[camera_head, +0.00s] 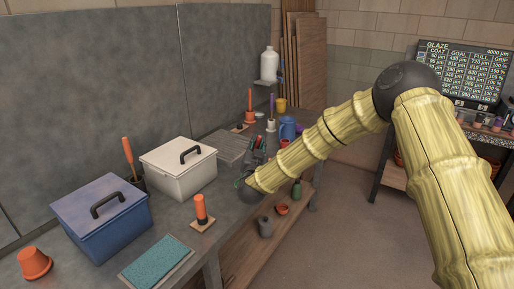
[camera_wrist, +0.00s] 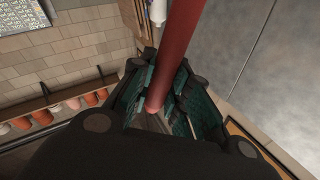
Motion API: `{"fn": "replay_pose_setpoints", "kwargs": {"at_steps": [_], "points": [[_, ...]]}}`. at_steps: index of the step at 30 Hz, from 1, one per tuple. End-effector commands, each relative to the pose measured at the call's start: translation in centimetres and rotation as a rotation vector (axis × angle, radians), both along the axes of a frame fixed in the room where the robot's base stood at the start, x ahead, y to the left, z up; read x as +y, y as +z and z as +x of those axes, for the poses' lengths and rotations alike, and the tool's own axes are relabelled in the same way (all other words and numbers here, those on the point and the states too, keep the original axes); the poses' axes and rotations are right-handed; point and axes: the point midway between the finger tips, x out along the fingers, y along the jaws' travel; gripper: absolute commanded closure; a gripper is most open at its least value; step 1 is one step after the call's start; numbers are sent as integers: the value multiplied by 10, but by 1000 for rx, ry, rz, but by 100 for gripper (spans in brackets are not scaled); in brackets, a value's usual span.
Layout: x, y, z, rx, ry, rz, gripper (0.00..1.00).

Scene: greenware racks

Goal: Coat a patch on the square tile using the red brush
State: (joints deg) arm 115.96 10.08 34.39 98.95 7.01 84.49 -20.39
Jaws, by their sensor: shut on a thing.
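My gripper (camera_wrist: 160,108) is shut on the red handle of the red brush (camera_wrist: 179,48) in the wrist view. The handle runs upward out of the picture, and its rounded end sits between the dark fingers. The brush's bristles are not seen. In the head view my gripper (camera_head: 249,190) is over the front edge of the grey bench, partly hidden by my arm. I cannot make out the square tile for certain. A small pale square plate (camera_head: 203,225) lies under an orange cylinder (camera_head: 201,207) near the bench's front edge.
On the bench (camera_head: 217,240) are a blue lidded box (camera_head: 128,226), a white lidded box (camera_head: 190,178), a teal mat (camera_head: 157,264) and an orange pot (camera_head: 34,262). Cups and tools crowd the far end. A glaze board (camera_head: 462,72) stands at the right.

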Motion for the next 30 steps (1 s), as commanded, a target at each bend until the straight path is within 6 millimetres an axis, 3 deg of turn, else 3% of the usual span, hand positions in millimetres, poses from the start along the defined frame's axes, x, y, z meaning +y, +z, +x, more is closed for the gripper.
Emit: {"fn": "replay_pose_setpoints", "kwargs": {"at_steps": [15, 30], "points": [[0, 32, 0, -1, -1, 0, 100], [0, 32, 0, 0, -1, 0, 100]]}}
